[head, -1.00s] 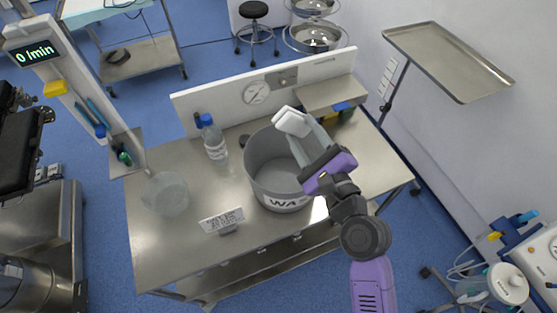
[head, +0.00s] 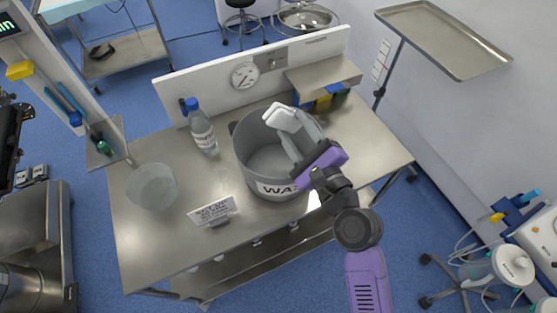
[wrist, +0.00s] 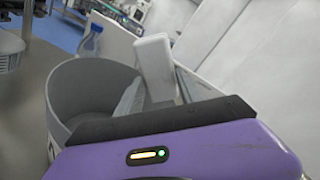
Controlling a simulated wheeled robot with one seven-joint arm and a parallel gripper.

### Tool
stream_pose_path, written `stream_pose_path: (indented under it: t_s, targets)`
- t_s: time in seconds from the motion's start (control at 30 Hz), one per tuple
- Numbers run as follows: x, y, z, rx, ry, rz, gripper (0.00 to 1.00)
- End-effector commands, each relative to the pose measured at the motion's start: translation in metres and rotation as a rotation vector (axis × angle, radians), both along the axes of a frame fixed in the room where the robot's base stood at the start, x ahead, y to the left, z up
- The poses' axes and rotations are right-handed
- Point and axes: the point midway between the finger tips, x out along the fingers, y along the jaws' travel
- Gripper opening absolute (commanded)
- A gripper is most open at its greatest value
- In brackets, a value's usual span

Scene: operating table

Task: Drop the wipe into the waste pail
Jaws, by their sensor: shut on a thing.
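The white wipe (head: 284,117) is held at the tips of my gripper (head: 288,130), over the open top of the waste pail. It also shows in the wrist view (wrist: 154,55) as a pale block between the fingers. The grey waste pail (head: 250,150) stands upright on the steel table, with a partly hidden label on its front. My gripper reaches in from the right, above the pail's right side. In the wrist view the pail's rim (wrist: 75,70) is to the left of and below the wipe.
A clear bottle with a blue cap (head: 202,130) stands left of the pail. A translucent bowl (head: 152,187) and a sign (head: 213,211) are on the steel table (head: 160,245). A raised shelf (head: 322,75) with coloured items is behind the pail. A tray on a stand (head: 445,38) is at right.

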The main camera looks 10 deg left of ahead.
Motion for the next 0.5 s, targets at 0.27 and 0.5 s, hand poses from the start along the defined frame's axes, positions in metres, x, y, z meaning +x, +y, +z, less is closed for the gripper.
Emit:
stream_pose_path:
  t_s: [0.27, 0.5]
  targets:
    - [0.0001, -0.0002, 0.0006, 0.0, 0.0, 0.0, 0.7]
    - [-0.0004, -0.0005, 0.0001, 0.0, 0.0, 0.0, 0.7]
